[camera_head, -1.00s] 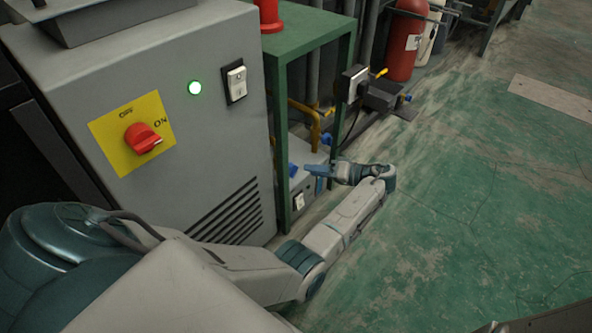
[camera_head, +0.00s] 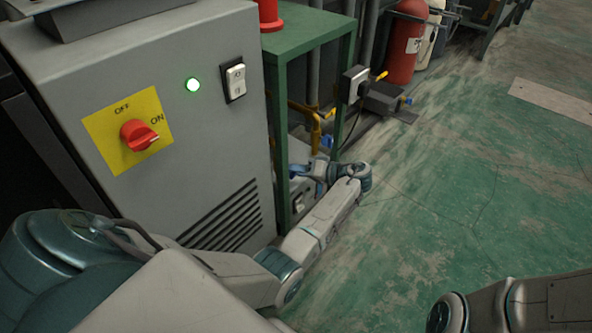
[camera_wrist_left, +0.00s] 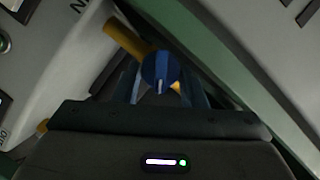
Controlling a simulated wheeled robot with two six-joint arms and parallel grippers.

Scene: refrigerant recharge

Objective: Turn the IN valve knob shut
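A blue valve knob (camera_wrist_left: 160,70) with a pale pointer mark shows in the left wrist view, in front of a yellow pipe (camera_wrist_left: 128,38). Partly cut-off lettering with an "N" stands on the pale panel (camera_wrist_left: 62,40) at upper left. My left gripper (camera_wrist_left: 163,92) is open, with one finger to each side of the knob; I cannot tell whether they touch it. In the head view my left gripper (camera_head: 302,172) reaches low behind the green table's leg, at a small grey unit (camera_head: 302,200), and hides the knob there. My right gripper is out of view.
A red cylinder (camera_head: 405,45) stands behind.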

